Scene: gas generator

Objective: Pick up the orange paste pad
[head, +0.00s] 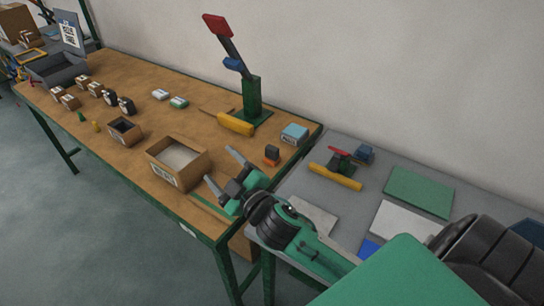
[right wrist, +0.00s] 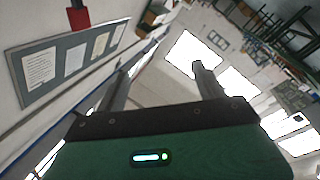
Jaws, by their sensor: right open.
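A small orange piece (head: 271,162) with a dark block on or just behind it lies near the right end of the wooden table; it is the only small orange item I can make out, and I cannot tell for sure that it is the paste pad. My right gripper (head: 222,170) is open and empty, to the left of this piece and apart from it, by the cardboard box. My left gripper is not in view.
An open cardboard box (head: 178,163) stands just left of my right gripper. A green press with a red handle (head: 252,95), a yellow-handled tool (head: 236,124) and a light-blue box (head: 295,133) stand behind. A grey table (head: 290,185) adjoins on the right.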

